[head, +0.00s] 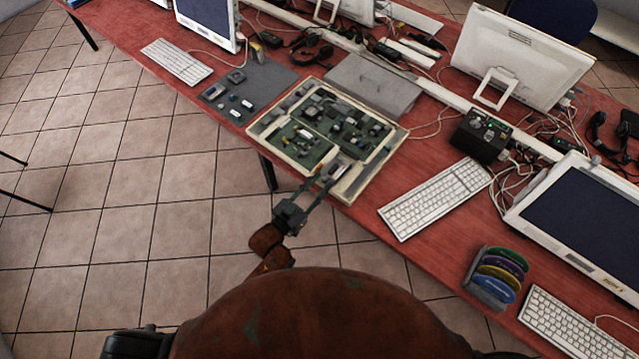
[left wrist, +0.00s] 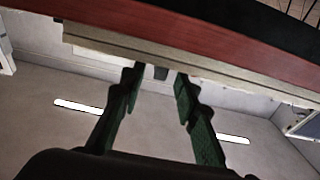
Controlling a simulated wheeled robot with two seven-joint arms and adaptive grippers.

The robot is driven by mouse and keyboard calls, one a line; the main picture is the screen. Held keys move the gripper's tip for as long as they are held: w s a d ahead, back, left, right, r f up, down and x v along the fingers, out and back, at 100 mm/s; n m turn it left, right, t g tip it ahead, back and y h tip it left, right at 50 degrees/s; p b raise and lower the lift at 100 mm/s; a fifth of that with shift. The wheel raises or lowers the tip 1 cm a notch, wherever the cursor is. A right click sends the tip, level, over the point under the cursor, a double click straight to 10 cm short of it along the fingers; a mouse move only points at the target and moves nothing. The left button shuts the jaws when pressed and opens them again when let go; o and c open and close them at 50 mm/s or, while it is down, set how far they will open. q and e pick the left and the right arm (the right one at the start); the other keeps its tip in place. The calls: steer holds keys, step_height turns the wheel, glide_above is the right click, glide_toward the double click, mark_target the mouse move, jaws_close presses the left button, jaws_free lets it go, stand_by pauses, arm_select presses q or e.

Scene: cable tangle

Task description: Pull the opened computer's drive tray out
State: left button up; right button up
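The opened computer (head: 256,131) lies flat on the red table, a beige case with green boards inside. Its beige front edge shows in the left wrist view (left wrist: 100,40). The drive tray (head: 342,170) seems to be the small pale piece at the case's near corner, partly hidden by my gripper. My left gripper (head: 329,174) reaches up to that corner from the table's near side. My right gripper is not in view.
A grey mat (head: 270,75) with small parts lies left of the case, and a grey panel (head: 370,85) behind it. A white keyboard (head: 435,198) and a disc rack (head: 490,278) are to the right. Open floor lies before the table edge.

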arm_select(q)
steer(key=v, duration=1.2)
stand_by(0.3)
